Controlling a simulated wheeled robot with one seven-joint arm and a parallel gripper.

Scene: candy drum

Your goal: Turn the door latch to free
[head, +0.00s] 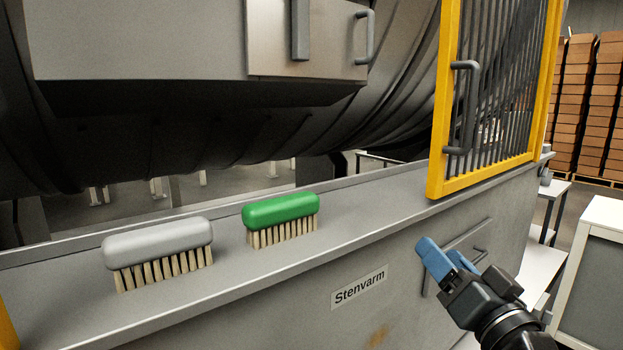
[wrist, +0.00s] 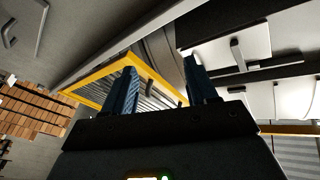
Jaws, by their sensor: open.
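The drum door (head: 270,50) is a flat grey panel at the top of the head view. A dark grey upright bar on it, which looks like the door latch (head: 299,30), is cut off by the top edge. A bent grey handle (head: 364,38) sits at the door's right edge. My gripper (head: 446,256) is at the lower right, well below and right of the door, in front of the machine's front panel. Its blue fingers are apart and empty. In the wrist view the fingers (wrist: 160,72) also stand apart, and a dark bar on a pale panel shows at the upper right.
A yellow-framed barred guard (head: 433,120) with a grey handle stands at the right above the ledge (head: 350,205). A grey brush (head: 158,243) and a green brush (head: 280,212) rest on the ledge. Stacked boxes (head: 600,100) and white tables stand beyond at the right.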

